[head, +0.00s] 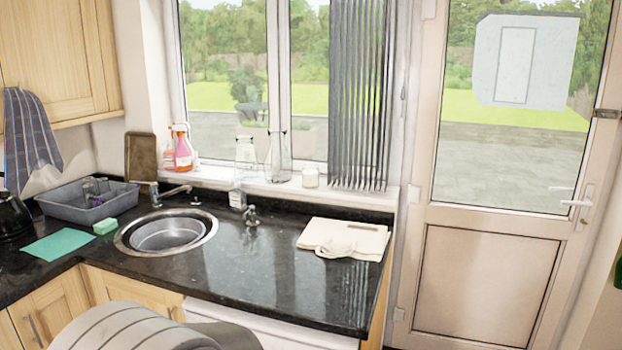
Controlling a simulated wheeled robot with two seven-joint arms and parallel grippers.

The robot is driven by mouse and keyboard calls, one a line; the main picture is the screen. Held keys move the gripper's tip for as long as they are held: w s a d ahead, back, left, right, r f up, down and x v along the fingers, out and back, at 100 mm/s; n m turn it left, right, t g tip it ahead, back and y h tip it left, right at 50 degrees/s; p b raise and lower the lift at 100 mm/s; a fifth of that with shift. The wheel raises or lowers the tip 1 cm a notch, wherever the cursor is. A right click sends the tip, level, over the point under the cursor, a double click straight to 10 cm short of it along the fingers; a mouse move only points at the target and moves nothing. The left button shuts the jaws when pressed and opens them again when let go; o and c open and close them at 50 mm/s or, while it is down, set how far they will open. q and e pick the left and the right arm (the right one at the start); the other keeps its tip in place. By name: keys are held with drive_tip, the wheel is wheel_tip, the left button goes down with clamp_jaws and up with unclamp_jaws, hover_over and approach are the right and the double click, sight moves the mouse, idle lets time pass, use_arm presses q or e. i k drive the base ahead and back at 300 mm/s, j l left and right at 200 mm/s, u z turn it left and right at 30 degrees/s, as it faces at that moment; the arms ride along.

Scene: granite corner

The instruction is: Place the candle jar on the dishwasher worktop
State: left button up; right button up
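A small whitish jar (310,176), which looks like the candle jar, stands upright on the white windowsill at the right end of the bottles, close to the dark slatted blind. The dishwasher worktop (270,272) is the glossy black counter in front of and below the sill, right of the sink. Part of a white appliance front (262,328) shows under its front edge. Neither of my grippers is in view. Grey rounded parts at the bottom left look like my own body and hide some of the cabinet fronts.
A round sink (168,232), taps and a small dispenser (237,198) are to the left and back. Clear glass bottles (278,158) stand beside the jar. The worktop's middle front is clear.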

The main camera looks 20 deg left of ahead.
sight(277, 290)
drive_tip(key=i+l, duration=0.25)
drive_tip(key=i, duration=0.2)
drive_tip(key=i+l+z, duration=0.15)
drive_tip(key=i+l, duration=0.35)
drive_tip(key=i, duration=0.35)
drive_tip(key=i+l+z, duration=0.15)
drive_tip(key=i, duration=0.3)
drive_tip(key=l, duration=0.1)
